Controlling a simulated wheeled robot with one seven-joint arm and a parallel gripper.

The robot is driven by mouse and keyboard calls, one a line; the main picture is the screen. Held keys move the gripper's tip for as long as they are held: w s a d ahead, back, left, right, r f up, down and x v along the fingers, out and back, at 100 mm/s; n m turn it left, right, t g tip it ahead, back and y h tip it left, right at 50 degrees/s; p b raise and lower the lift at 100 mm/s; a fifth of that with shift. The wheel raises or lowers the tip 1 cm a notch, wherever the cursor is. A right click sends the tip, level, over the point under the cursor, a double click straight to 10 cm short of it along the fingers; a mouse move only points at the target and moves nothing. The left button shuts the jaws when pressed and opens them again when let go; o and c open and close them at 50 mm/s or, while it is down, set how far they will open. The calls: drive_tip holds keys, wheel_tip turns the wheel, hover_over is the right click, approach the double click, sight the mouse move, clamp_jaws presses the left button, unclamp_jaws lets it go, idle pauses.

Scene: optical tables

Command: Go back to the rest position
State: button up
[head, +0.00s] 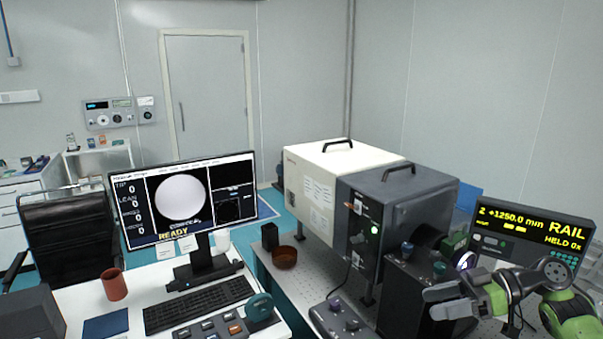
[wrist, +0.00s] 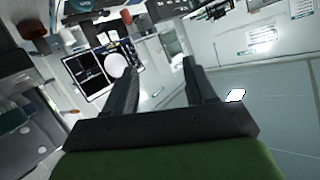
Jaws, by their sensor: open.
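My gripper (head: 434,303) is at the lower right of the head view, in front of the dark instrument box (head: 395,235) and above the optical table. Its two fingers point left and stand apart with nothing between them. In the wrist view my gripper (wrist: 157,68) also shows spread, empty fingers. Part of the table behind my gripper is hidden.
A rail display (head: 525,232) reading "HELD 0x" stands behind my arm. A knob box (head: 340,318) sits left of my gripper. The desk holds a monitor (head: 182,200) reading "READY", a keyboard (head: 198,304) and a brown cup (head: 114,284). A brown bowl (head: 285,258) is farther back.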

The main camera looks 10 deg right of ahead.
drive_tip(key=a+f+g+h, duration=0.1)
drive_tip(key=a+g+h, duration=0.35)
drive_tip(key=a, duration=1.05)
drive_tip(key=s+a+f+m+h, duration=0.2)
drive_tip(key=s+a+m+h, duration=0.2)
drive_tip(key=s+a+h, duration=0.3)
drive_tip(key=s+d+r+m+t+h, duration=0.1)
drive_tip(key=s+d+m+t, duration=0.1)
drive_tip(key=s, duration=0.6)
drive_tip(key=s+d+r+m+t+h, duration=0.1)
drive_tip(key=s+d+m+t, duration=0.1)
drive_tip(key=s+m+t, duration=0.3)
drive_tip(key=s+m, duration=0.1)
drive_tip(key=s, duration=0.1)
drive_tip(key=shift+s+d+r+m, duration=0.3)
drive_tip(key=shift+s+d+m, duration=0.05)
drive_tip(key=shift+d+m, duration=0.05)
